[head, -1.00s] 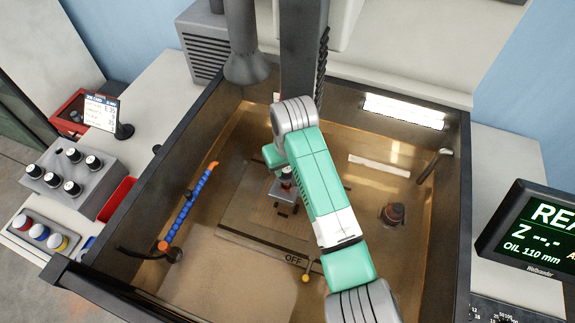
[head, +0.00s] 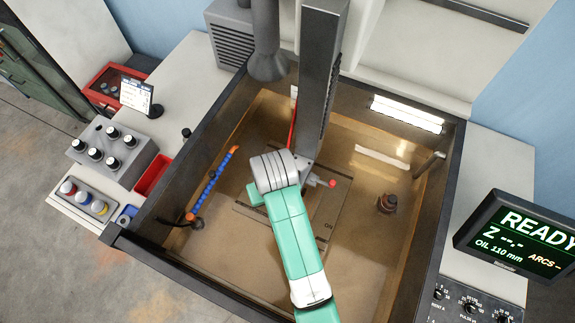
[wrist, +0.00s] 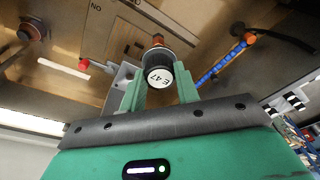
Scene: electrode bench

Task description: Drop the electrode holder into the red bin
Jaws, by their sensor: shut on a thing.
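The electrode holder (wrist: 158,74) shows in the wrist view, with a black body, a white end marked "E 47" and an orange-brown part beyond. My gripper (wrist: 160,86) is shut on it, one green finger at each side. In the head view my green and grey arm hides the holder and the fingertips, over the middle of the tank. A small open red bin (head: 152,175) stands left of the tank, beside the grey holder rack. A second red container (head: 108,88) with dark round things in it lies further back left.
The tank's dark rim (head: 190,270) stands between my arm and the left bench. Inside are a blue-orange hose (head: 211,183), a red-tipped lever (head: 332,183) and a brown round fitting (head: 387,203). A grey column (head: 322,80) rises behind my wrist. A grey rack (head: 112,152) holds several black-and-white holders.

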